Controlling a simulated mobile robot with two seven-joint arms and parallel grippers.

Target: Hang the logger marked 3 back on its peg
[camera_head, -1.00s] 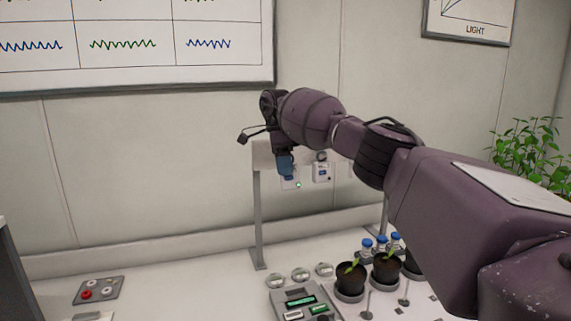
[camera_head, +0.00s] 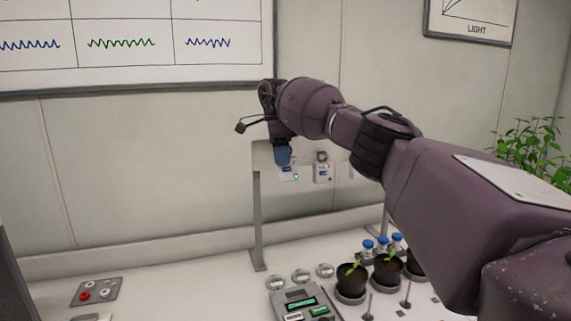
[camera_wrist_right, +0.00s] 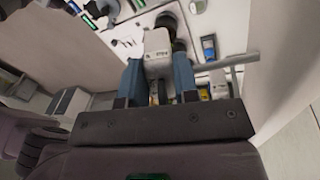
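My right gripper (camera_head: 283,156) points down in front of the rack's (camera_head: 257,215) upper left end. In the right wrist view the logger (camera_wrist_right: 157,62) sits between the two blue fingers (camera_wrist_right: 158,84). Its number is too small to read. A second white logger (camera_head: 322,172) hangs on the rack to the right. The peg behind the held logger is hidden, so I cannot tell whether they touch. My left gripper is out of view.
Below stand a grey device with green displays (camera_head: 300,303), several round dishes (camera_head: 301,276), dark plant pots (camera_head: 351,279) and blue-capped bottles (camera_head: 382,244). A panel with a red button (camera_head: 96,291) lies at left.

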